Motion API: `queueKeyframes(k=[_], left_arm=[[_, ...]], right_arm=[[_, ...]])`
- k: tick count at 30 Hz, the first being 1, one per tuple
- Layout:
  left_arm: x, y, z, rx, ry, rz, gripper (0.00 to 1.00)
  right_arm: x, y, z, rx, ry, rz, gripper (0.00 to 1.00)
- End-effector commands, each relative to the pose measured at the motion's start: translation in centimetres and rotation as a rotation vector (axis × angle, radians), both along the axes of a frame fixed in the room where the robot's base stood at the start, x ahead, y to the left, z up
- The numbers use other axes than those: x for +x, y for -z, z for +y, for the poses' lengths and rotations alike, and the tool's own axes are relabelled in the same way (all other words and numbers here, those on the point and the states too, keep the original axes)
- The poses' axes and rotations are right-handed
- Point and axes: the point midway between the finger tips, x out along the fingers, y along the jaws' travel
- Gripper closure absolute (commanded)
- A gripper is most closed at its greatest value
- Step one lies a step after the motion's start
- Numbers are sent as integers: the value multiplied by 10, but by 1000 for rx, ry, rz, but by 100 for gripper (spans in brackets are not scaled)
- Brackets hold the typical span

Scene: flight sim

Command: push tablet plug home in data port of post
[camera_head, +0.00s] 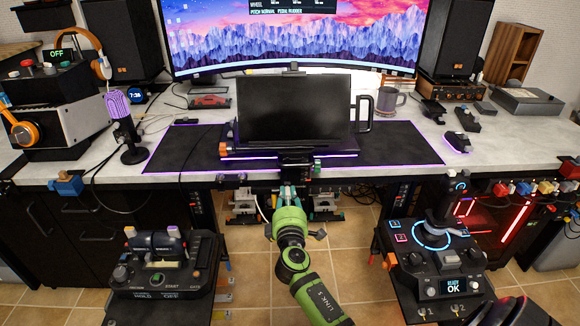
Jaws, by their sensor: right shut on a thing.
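A tablet (290,108) with a dark screen stands tilted back on a dark base at the middle of the desk, with a black handle at its right. My right gripper (289,190), on the green arm, is at the desk's front edge just below the tablet. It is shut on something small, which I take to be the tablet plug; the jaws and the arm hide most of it. A black block (296,160) sits right above the fingertips, perhaps part of the post. The data port cannot be made out, nor how far the plug sits in it. My left gripper is not in view.
A black desk mat (400,148) with a violet-lit edge lies under the tablet. A microphone (124,125) stands left, a mug (388,98) right. A throttle panel (160,275) and a joystick panel (440,255) flank my arm below the desk, with open floor between.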

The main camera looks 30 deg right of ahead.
Motion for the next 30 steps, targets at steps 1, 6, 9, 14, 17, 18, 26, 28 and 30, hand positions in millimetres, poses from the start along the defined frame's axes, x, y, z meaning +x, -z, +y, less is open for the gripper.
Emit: queueKeyframes(k=[1, 6, 9, 14, 17, 18, 26, 28, 30], left_arm=[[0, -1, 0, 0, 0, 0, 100], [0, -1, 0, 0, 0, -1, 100], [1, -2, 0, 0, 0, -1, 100], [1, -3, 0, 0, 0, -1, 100], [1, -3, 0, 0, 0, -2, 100], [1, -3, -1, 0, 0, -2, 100], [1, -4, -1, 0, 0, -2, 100], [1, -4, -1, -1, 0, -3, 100], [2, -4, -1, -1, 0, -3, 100]], right_arm=[[-2, 1, 2, 1, -1, 2, 100], [-8, 1, 5, 0, 0, 2, 100], [-11, 1, 7, 0, 0, 1, 100], [-17, 1, 11, 0, 0, 1, 100], [-20, 1, 13, 1, 0, 2, 100], [-22, 1, 14, 1, 0, 2, 100], [-31, 1, 19, 1, -1, 2, 100], [-33, 1, 21, 1, -1, 1, 100], [-36, 1, 22, 0, -1, 1, 100]])
